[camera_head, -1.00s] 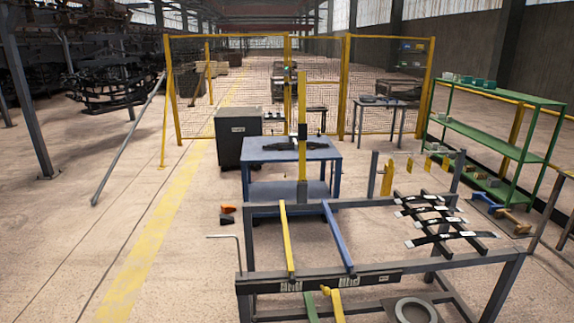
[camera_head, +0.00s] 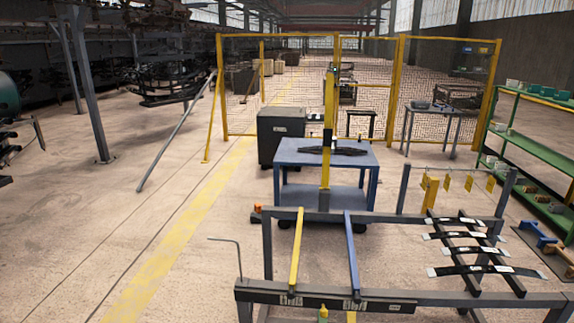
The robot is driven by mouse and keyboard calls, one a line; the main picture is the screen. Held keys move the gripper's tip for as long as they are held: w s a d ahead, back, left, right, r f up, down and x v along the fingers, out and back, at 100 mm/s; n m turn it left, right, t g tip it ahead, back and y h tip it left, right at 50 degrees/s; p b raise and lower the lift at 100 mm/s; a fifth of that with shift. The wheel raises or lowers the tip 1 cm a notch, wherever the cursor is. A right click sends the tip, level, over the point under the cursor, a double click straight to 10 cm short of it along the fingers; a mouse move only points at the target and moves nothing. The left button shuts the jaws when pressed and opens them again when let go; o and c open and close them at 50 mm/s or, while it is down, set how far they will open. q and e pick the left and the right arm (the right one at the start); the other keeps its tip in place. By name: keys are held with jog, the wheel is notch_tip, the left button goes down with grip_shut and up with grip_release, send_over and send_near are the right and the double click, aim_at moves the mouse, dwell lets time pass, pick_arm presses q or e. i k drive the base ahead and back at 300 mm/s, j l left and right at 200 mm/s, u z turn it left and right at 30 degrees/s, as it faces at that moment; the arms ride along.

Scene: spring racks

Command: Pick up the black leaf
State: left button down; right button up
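Several black leaves lie side by side on the right part of the metal rack (camera_head: 266,252). They are thin, slightly curved strips with pale labels or ends. The nearest black leaf (camera_head: 485,270) lies across two dark rails, and another black leaf (camera_head: 464,235) lies behind it. A further dark leaf-like piece (camera_head: 335,151) lies on the blue table (camera_head: 291,157) behind the rack. I cannot tell which one is the named black leaf. Neither of my grippers shows in the view.
A yellow bar (camera_head: 296,250) and a blue bar (camera_head: 352,255) span the rack's left part. A green shelf (camera_head: 543,145) stands at the right. A dark cabinet (camera_head: 281,122) and yellow-framed mesh fence (camera_head: 222,85) stand behind. The floor at left is open.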

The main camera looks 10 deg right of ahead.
aim_at(444, 234)
jog(key=l+u, duration=0.3)
jog(key=l, duration=1.3)
jog(key=k+l+u, duration=0.1)
jog(key=l, duration=0.4)
jog(key=k+l, duration=0.1)
jog(key=l, duration=0.45)
jog(key=k+l, duration=0.1)
jog(key=l, duration=0.45)
jog(key=u, duration=0.05)
